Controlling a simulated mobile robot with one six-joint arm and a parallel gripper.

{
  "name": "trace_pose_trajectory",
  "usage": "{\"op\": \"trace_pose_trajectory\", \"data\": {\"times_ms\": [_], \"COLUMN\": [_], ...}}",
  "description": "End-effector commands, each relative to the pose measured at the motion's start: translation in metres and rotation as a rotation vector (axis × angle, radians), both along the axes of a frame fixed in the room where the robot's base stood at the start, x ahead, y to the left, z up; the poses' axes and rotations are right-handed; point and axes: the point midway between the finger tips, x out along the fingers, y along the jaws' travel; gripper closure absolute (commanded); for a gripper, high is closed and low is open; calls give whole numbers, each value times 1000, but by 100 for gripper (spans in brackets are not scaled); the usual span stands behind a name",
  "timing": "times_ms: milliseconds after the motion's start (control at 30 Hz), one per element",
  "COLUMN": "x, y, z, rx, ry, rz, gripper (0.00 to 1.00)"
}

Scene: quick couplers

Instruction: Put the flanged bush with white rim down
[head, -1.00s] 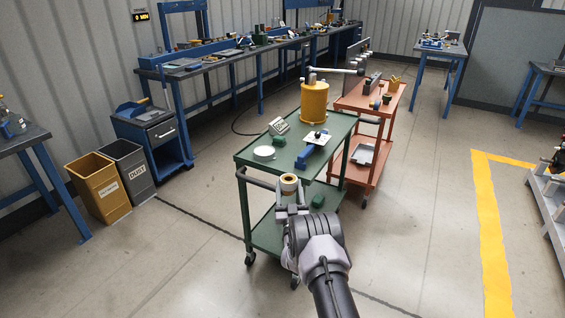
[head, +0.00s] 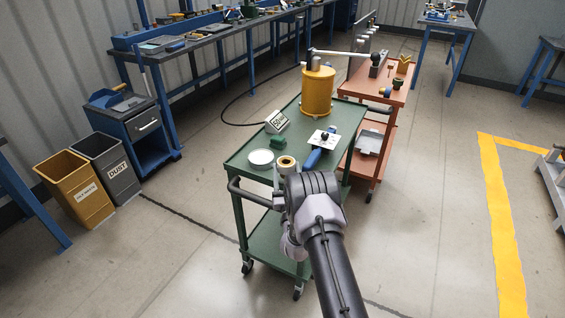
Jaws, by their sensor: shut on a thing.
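The flanged bush with white rim (head: 286,162) is a tan ring with a dark bore and a pale edge, seen from above. My gripper (head: 286,171) is shut on it, and the bush sits at the gripper's far end. My wrist hides most of the fingers. In the picture the bush lies over the near part of the green trolley's top (head: 240,166), just right of a round white dish (head: 261,157). I cannot tell whether it touches the trolley top.
On the trolley stand a green block (head: 277,141), a small sign (head: 277,121), a yellow cylinder (head: 317,92) and a blue item with a white plate (head: 322,138). An orange trolley (head: 352,92) stands behind. Bare green top shows left of the dish.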

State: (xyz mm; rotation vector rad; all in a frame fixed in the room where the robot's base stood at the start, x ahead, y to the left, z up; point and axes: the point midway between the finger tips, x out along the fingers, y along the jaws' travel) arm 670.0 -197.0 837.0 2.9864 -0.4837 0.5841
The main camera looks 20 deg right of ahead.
Motion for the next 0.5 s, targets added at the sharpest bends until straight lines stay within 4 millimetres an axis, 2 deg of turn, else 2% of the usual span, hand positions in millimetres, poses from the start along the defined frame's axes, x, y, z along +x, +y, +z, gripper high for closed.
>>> {"op": "trace_pose_trajectory", "data": {"times_ms": [233, 500], "x": [-2, -2], "y": [1, 1], "z": [1, -8], "rx": [-3, -1], "ry": [-2, -1], "rz": [1, 2], "gripper": [100, 100]}}
